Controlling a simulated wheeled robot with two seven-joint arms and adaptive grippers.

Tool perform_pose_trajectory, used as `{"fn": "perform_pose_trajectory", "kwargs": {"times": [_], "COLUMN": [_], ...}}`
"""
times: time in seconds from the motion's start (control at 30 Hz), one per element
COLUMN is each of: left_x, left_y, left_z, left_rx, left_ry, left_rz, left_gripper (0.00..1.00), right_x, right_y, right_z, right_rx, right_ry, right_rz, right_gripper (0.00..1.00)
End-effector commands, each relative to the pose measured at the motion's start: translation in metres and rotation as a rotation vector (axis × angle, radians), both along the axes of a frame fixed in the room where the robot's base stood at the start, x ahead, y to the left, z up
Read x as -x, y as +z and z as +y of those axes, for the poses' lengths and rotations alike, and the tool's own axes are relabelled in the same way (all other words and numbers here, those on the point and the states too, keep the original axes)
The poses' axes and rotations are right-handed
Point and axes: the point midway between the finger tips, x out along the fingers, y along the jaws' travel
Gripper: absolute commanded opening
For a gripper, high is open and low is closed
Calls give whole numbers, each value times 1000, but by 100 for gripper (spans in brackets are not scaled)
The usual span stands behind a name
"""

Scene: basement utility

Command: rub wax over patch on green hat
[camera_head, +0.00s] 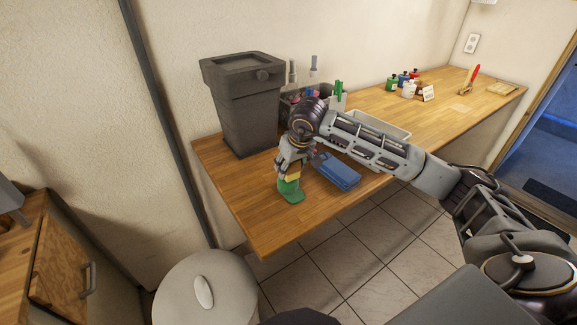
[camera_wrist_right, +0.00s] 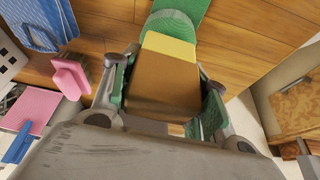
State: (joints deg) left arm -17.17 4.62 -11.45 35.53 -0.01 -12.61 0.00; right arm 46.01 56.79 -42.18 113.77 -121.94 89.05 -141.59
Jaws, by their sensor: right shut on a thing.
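The green hat (camera_head: 293,197) lies near the left front part of the wooden workbench, and part of it also shows in the wrist view (camera_wrist_right: 172,25). My right gripper (camera_head: 290,166) points down over it, shut on a wax block (camera_head: 292,178). In the wrist view the wax block (camera_wrist_right: 165,80) is brown with a yellow end, held between the two fingers. The block is at the hat; I cannot tell whether they touch. The patch cannot be made out. My left gripper is not in view.
A blue item (camera_head: 338,172) lies right of the hat. A pink-handled brush (camera_wrist_right: 72,77) shows in the wrist view. A dark grey bin (camera_head: 245,105) stands behind on the workbench (camera_head: 262,222). Small bottles (camera_head: 408,88) stand farther right. Bare wood lies left of the hat.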

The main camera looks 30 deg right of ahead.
Motion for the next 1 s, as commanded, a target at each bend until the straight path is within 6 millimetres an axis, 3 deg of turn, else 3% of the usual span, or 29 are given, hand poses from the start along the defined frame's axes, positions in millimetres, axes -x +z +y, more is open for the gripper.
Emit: {"fn": "perform_pose_trajectory", "kwargs": {"times": [1.0], "left_x": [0], "left_y": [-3], "left_z": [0], "left_rx": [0], "left_ry": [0], "left_rz": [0], "left_gripper": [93], "right_x": [-24], "right_y": [-1], "right_z": [1], "right_rx": [0], "right_ry": [0], "right_rz": [-1], "right_gripper": [26]}}
